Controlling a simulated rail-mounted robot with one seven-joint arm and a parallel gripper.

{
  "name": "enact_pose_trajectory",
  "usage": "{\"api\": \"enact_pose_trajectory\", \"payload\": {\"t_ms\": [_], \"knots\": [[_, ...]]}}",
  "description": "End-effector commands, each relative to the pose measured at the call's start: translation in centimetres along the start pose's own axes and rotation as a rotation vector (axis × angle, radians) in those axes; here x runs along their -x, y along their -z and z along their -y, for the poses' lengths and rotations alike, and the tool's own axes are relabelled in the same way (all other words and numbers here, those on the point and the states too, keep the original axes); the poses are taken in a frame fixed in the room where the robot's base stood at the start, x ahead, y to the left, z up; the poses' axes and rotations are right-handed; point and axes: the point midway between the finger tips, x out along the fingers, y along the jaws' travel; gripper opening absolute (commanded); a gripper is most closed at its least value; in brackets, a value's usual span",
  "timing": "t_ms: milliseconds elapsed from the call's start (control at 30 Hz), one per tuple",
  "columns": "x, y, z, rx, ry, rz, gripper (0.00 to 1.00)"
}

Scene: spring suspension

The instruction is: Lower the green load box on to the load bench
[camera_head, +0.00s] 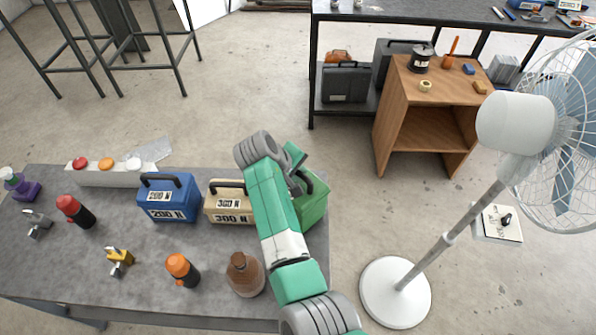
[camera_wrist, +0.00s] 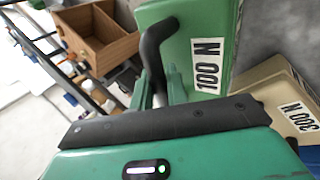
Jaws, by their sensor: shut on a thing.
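The green load box (camera_head: 315,203), labelled 100 N, is at the right end of the grey load bench (camera_head: 75,262), partly hidden behind my arm. In the wrist view the green load box (camera_wrist: 205,45) shows its label and a black handle. My gripper (camera_wrist: 158,88) is shut on that handle. In the head view my gripper (camera_head: 298,172) is over the box, mostly hidden by my arm. Whether the box's underside touches the bench cannot be told.
A tan 300 N box (camera_head: 229,203) stands just left of the green box, and a blue 200 N box (camera_head: 168,198) beyond it. A brown jug (camera_head: 245,274) and an orange-topped bottle (camera_head: 183,269) stand nearer. A white fan (camera_head: 515,125) stands right of the bench.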

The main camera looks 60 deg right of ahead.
Motion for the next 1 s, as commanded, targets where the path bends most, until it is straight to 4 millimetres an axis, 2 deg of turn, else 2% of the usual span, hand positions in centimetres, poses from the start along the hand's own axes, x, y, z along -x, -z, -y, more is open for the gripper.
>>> {"api": "enact_pose_trajectory", "payload": {"t_ms": [600,633,700,767,1000], "knots": [[-0.85,0.06,0.53,-0.001,-0.002,-0.002,0.00],[-0.84,0.07,0.53,-0.001,-0.002,-0.002,0.18],[-0.81,0.06,0.51,-0.001,-0.002,-0.002,0.31],[-0.83,0.05,0.53,-0.001,-0.001,-0.001,0.41],[-0.92,-0.04,0.63,0.001,0.001,0.001,0.41]]}}
